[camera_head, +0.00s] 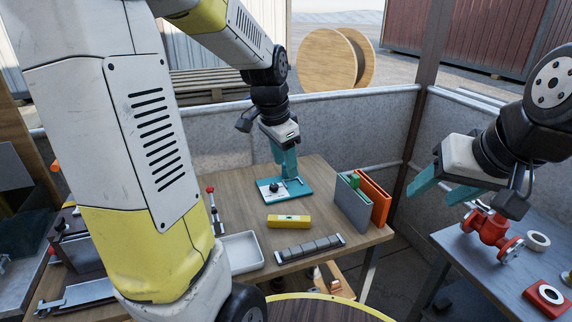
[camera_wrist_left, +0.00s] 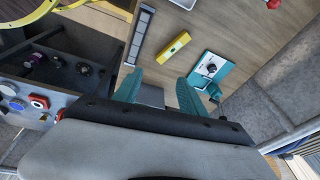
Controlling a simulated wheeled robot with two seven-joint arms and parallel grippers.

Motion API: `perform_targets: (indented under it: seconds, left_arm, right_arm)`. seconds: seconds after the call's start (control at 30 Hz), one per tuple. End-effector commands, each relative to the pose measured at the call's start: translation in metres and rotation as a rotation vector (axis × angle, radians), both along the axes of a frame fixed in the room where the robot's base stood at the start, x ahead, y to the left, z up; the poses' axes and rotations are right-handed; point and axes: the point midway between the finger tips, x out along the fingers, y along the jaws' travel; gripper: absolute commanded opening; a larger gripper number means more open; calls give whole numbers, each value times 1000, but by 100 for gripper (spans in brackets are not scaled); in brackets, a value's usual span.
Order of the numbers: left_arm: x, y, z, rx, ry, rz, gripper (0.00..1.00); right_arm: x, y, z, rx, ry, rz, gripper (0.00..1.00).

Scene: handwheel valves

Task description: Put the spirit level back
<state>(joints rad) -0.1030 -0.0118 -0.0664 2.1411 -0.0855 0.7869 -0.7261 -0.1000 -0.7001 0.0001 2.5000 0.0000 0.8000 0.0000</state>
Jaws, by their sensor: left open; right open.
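The yellow spirit level (camera_head: 289,221) lies flat on the wooden workbench (camera_head: 318,190), near its middle. It also shows in the left wrist view (camera_wrist_left: 173,49), beyond the fingers. My left gripper (camera_head: 285,165) is above the bench, behind the spirit level in the head view, apart from it. Its teal fingers are open and empty in the left wrist view (camera_wrist_left: 160,84). A teal base with a white plate and dark knob (camera_head: 270,188) sits below it. My right gripper (camera_head: 432,194) is open and empty at the right, by the grey table.
A grey and an orange upright holder (camera_head: 378,201) stand at the bench's right. A dark segmented bar (camera_head: 310,247) lies in front of the spirit level, and a white tray (camera_head: 242,252) to its left. A red valve (camera_head: 490,232) stands on the grey table (camera_head: 480,280).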

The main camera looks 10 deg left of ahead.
Motion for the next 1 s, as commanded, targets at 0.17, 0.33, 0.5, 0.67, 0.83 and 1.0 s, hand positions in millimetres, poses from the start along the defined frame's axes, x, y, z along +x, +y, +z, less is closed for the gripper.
perform_targets:
  seconds: [0.17, 0.33, 0.5, 0.67, 0.83, 1.0]
  left_arm:
    - [-64, -4, 49, -130, -96, 279, 49]
    - [-118, -9, 69, -257, -155, 510, 49]
    - [-148, -12, 73, -343, -182, 647, 49]
    - [-157, -13, 73, -369, -188, 688, 49]
    - [-156, -13, 73, -369, -188, 690, 49]
    - [-156, -13, 73, -369, -188, 689, 49]
  right_arm:
    - [0, 0, 0, 0, 0, 0, 54]
    - [0, 0, 0, 0, 0, 0, 54]
    - [0, 0, 0, 0, 0, 0, 54]
    - [0, 0, 0, 0, 0, 0, 54]
    - [0, 0, 0, 0, 0, 0, 54]
    - [0, 0, 0, 0, 0, 0, 54]
